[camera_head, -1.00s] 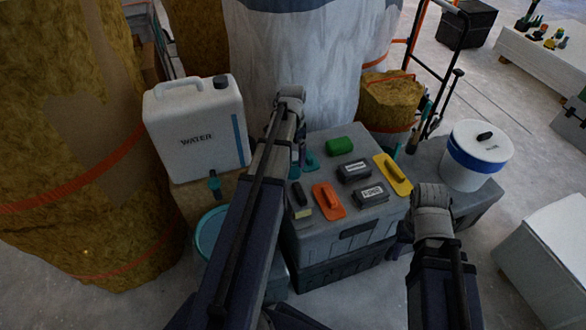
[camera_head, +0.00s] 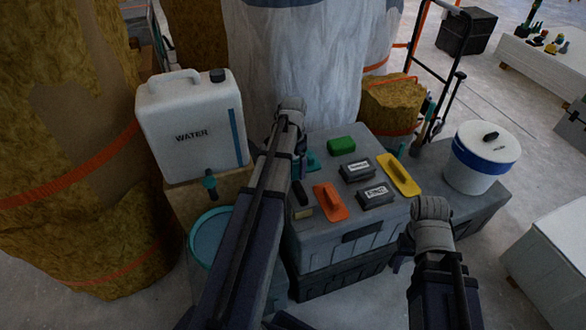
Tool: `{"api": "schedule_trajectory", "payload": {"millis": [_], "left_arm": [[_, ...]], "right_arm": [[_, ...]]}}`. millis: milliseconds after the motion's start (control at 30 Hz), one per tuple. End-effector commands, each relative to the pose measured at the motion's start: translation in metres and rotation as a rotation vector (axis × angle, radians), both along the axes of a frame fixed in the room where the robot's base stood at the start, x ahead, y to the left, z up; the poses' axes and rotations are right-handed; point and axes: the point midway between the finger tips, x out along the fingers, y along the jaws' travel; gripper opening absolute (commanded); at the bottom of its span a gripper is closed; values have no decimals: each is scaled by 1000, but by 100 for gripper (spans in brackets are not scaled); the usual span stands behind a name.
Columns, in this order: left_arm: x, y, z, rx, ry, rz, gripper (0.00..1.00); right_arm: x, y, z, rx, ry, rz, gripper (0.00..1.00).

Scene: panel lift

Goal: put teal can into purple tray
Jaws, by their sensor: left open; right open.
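No teal can and no purple tray can be made out in the head view. A small teal tool (camera_head: 313,161) lies on the grey toolbox, partly behind my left arm. A round teal-rimmed tub (camera_head: 193,243) stands at the lower left, partly covered by the same arm. My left gripper (camera_head: 299,172) points down over the toolbox's left side, open, mostly hidden by my arm. My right gripper (camera_head: 398,263) hangs low by the toolbox's right front side, open, its fingers barely visible. I see nothing held in either.
The grey toolbox (camera_head: 365,223) carries a green block (camera_head: 341,145), an orange float (camera_head: 329,202), a yellow float (camera_head: 398,174) and dark labelled blocks. A white water container (camera_head: 190,130) stands left, a white lidded bucket (camera_head: 484,160) right. Open floor (camera_head: 505,85) lies at the right rear.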

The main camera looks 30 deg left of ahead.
Motion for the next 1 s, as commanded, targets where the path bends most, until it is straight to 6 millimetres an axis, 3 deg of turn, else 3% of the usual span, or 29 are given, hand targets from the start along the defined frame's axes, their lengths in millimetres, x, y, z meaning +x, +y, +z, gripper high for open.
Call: {"api": "schedule_trajectory", "payload": {"millis": [100, 900, 1000], "left_arm": [[0, 0, 1, 0, 0, 0, 98], [0, 0, 1, 0, 0, 0, 8], [0, 0, 1, 0, 0, 0, 0]], "right_arm": [[0, 0, 1, 0, 0, 0, 50], [0, 0, 1, 0, 0, 0, 50], [0, 0, 1, 0, 0, 0, 50]]}}
